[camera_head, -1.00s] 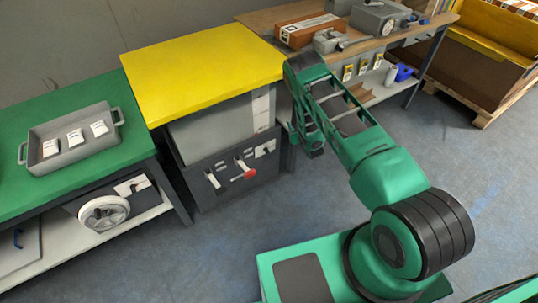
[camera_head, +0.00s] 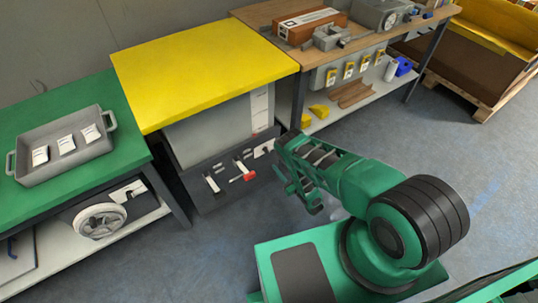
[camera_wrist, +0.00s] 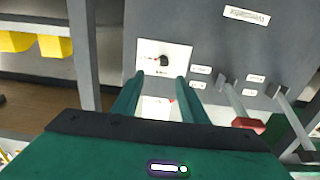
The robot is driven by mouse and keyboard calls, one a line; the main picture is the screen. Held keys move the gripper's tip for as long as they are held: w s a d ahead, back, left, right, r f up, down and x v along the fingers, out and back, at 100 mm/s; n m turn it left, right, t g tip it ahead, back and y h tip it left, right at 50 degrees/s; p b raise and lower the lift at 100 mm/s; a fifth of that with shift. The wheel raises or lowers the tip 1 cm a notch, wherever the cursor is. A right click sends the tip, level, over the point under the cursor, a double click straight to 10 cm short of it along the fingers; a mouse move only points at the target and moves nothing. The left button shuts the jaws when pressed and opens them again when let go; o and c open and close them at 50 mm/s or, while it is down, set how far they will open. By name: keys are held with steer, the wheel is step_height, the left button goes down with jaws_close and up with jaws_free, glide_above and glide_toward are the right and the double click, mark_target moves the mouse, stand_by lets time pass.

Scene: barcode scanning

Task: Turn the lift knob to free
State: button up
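The lift knob is a small black knob (camera_wrist: 164,60) on a white plate (camera_wrist: 150,54), set in the dark grey panel of the yellow-topped unit. In the head view the white plate (camera_head: 263,148) shows at the panel's right side, just left of my gripper (camera_head: 284,172). In the wrist view my gripper (camera_wrist: 159,77) has its two green fingers apart, with nothing between them. The fingertips appear on either side of the knob's lower part, just below it. I cannot tell how far they are from the panel. The plate's lettering is too small to read.
Levers with a red handle (camera_wrist: 248,125) stick out of the panel right of the knob in the wrist view. A table leg (camera_wrist: 84,50) and yellow blocks (camera_wrist: 55,46) on a shelf are at left. Open floor (camera_head: 222,237) lies before the panel.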

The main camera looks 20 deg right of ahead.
mark_target(266, 150)
steer(key=x, duration=0.9)
steer(key=shift+w+a, duration=0.25)
steer(key=shift+a, duration=0.2)
jaws_close()
